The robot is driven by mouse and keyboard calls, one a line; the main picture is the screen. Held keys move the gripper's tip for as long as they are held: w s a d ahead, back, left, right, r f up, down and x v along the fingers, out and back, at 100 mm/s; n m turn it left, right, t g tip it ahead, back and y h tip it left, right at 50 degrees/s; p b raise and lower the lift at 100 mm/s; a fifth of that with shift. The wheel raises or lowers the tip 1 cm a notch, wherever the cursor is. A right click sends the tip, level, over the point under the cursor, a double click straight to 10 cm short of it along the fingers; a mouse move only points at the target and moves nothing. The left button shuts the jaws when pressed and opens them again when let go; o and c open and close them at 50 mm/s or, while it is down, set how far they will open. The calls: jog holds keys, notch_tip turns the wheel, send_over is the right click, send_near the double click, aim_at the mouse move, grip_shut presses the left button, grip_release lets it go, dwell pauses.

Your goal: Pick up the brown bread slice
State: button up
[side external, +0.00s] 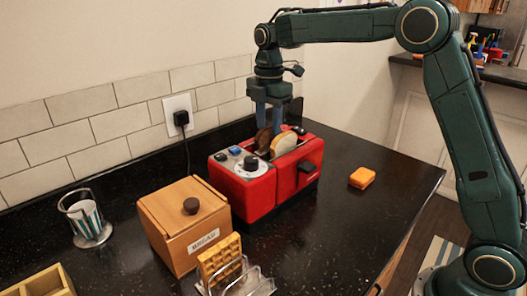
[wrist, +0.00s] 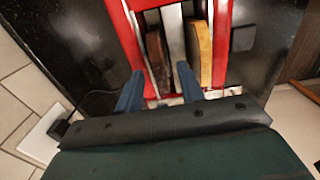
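The brown bread slice (side external: 263,141) stands upright in one slot of the red toaster (side external: 245,188). It also shows in the wrist view (wrist: 155,52), dark brown and edge-on. A paler bread slice (side external: 285,152) stands in the other slot; in the wrist view it is tan (wrist: 199,52) and to the right. My gripper (side external: 268,122) points down over the toaster. Its blue fingers are apart, one on each side of the brown slice's slot in the wrist view (wrist: 160,70). I see gaps between the fingers and the brown slice. The slice's lower part is hidden.
A wooden bread box (side external: 183,215) stands left of the toaster. A wire rack (side external: 240,280) with a waffle (side external: 219,257) is in front. An orange block (side external: 362,178) lies to the right. A cup holder (side external: 88,218) stands far left, and a cord runs to the wall socket (side external: 178,112).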

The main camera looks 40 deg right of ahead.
jog(key=shift+f, duration=0.35)
grip_shut()
jog(key=shift+r, duration=0.1)
dwell(0.3)
notch_tip(320, 180, up, 10)
dwell(0.7)
dwell(0.6)
